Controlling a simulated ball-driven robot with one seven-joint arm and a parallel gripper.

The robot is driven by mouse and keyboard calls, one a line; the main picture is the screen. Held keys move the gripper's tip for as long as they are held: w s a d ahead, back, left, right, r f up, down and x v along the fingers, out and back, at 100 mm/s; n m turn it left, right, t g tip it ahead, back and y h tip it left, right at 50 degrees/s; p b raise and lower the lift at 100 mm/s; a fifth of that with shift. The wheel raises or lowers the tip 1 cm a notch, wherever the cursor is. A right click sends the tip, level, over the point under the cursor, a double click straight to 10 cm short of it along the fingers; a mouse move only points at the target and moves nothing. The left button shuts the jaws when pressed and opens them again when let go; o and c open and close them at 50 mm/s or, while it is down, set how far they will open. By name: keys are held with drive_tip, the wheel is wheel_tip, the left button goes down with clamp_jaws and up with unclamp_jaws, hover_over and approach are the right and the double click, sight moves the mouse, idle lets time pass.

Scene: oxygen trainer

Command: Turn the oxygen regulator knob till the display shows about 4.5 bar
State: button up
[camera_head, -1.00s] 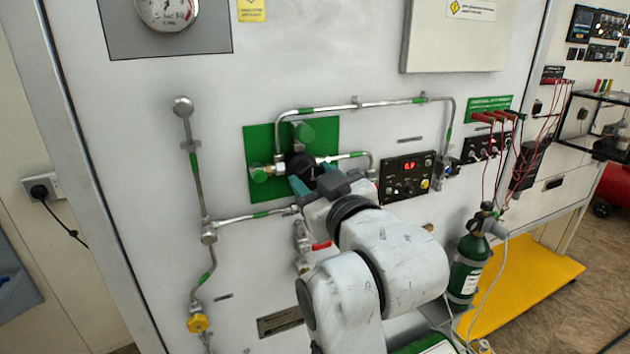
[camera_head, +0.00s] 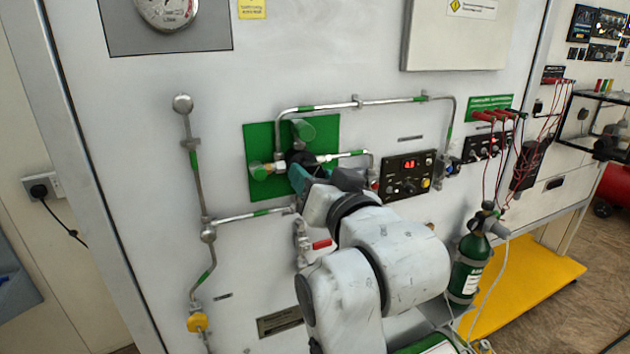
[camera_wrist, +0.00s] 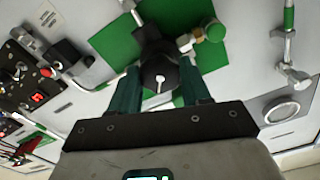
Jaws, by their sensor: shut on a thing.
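The regulator knob (camera_wrist: 158,66) is black with a white pointer mark, and sits in front of the green plate (camera_wrist: 113,40) in the wrist view. My gripper (camera_wrist: 160,84) has its two teal fingers on either side of the knob, shut on it. In the head view the knob (camera_head: 299,160) is partly hidden behind my gripper (camera_head: 302,176). The display (camera_head: 411,164) glows red on a black control panel to the right of the knob. Its digits are too small to read surely. The display (camera_wrist: 38,97) also shows at the left of the wrist view.
Metal pipes (camera_head: 330,106) with green bands run around the green plate. A red-handled valve (camera_head: 321,244) is below my gripper. A green gas bottle (camera_head: 470,262) stands at the lower right. A round gauge (camera_head: 167,10) is at the upper left.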

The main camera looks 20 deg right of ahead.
drive_tip(key=m+b, duration=0.1)
drive_tip(key=m, duration=0.6)
idle(0.5)
drive_tip(key=o, duration=1.1)
drive_tip(key=shift+c, duration=0.2)
